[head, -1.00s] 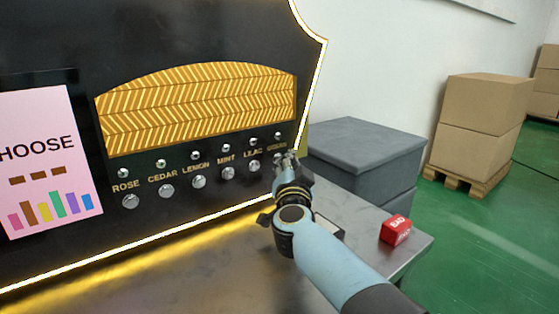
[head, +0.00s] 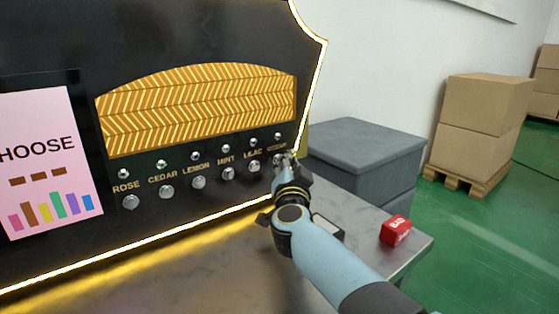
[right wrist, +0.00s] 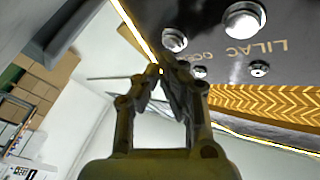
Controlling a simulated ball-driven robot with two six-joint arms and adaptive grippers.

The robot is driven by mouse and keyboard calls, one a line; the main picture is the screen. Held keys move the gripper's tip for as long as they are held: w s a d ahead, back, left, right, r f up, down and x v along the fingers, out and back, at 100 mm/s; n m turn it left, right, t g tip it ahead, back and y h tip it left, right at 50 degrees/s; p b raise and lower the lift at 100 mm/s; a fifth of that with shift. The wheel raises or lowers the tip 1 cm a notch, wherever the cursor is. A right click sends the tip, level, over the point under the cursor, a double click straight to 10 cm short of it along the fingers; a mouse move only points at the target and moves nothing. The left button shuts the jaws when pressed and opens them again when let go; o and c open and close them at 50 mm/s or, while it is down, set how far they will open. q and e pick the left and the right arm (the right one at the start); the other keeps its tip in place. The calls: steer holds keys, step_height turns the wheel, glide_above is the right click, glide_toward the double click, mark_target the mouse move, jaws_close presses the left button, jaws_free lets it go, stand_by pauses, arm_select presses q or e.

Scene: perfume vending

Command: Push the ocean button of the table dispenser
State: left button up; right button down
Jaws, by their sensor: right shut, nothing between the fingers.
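The black dispenser panel (head: 180,55) has a row of round silver buttons under scent labels. The ocean button (head: 278,160) is the rightmost, partly covered by my right gripper (head: 291,157). In the right wrist view the ocean button (right wrist: 174,40) shows beside the lilac button (right wrist: 245,20), with the panel seen upside down. My right gripper (right wrist: 165,72) is shut and empty. Its fingertips are close to the ocean button; I cannot tell whether they touch it. My left gripper is not in view.
A grey cabinet (head: 368,145) stands behind the table. Cardboard boxes (head: 487,110) are farther back. The lilac button (head: 254,167) is just left of my right gripper.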

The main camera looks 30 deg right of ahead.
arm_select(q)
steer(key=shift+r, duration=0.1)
arm_select(e)
steer(key=shift+w, duration=0.2)
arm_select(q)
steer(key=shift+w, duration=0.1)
arm_select(e)
steer(key=shift+w+a, duration=0.1)
steer(key=shift+w, duration=0.35)
stand_by(0.5)
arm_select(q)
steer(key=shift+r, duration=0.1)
arm_select(e)
steer(key=shift+s, duration=0.1)
arm_select(q)
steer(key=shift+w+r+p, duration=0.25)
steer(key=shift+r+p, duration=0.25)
steer(key=shift+p, duration=0.15)
arm_select(e)
steer(key=shift+s, duration=0.75)
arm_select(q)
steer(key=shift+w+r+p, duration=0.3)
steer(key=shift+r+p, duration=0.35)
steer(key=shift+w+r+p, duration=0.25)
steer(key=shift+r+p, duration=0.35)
arm_select(e)
steer(key=s, duration=0.5)
steer(key=shift+d, duration=0.3)
